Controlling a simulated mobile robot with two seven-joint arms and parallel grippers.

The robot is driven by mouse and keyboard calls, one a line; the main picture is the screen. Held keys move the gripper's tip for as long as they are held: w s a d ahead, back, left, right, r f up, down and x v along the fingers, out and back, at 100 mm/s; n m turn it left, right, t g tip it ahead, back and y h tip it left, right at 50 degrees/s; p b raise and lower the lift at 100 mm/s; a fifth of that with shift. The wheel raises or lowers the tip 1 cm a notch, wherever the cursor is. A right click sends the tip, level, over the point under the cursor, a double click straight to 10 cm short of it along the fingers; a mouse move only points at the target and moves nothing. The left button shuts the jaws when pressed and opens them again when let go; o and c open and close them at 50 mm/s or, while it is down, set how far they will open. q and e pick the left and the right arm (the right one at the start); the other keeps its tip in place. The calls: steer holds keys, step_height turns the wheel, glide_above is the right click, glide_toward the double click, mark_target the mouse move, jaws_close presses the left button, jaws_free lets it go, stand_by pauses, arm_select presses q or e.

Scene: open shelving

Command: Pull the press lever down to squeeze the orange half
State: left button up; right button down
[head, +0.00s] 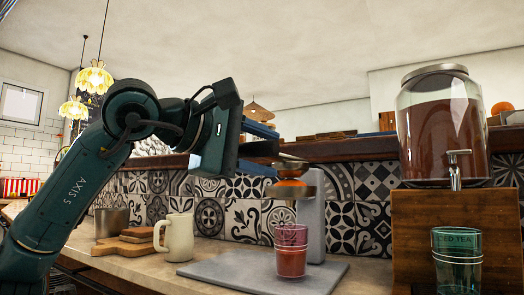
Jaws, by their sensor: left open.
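The juice press (313,225) stands on a grey slab, with a pale upright column. Its round holder carries the orange half (291,182), directly under the press head (290,163). A glass (291,252) with red-orange contents stands below the holder. My left gripper (276,151) comes in from the left at the height of the press head, its blue fingers open one above the other. A dark bar, perhaps the lever, shows between the fingers; I cannot tell whether they touch it. The lever is otherwise hard to make out. My right gripper is not in view.
A cream mug (178,238), a wooden board (122,247) and a metal cup (111,222) stand left of the press. A large drink dispenser (443,130) stands on a wooden box at the right, with a green glass (457,258) before it. A tiled wall with a ledge is behind.

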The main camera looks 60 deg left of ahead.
arm_select(q)
steer(key=s+d+r+p, duration=0.1)
steer(key=s+r+p, duration=0.1)
steer(key=s, duration=1.1)
steer(key=shift+d, duration=0.15)
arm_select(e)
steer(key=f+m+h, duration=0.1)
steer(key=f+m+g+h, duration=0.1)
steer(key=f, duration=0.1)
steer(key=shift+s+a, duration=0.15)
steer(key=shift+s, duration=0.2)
arm_select(q)
steer(key=shift+r, duration=0.1)
steer(key=shift+w, duration=0.1)
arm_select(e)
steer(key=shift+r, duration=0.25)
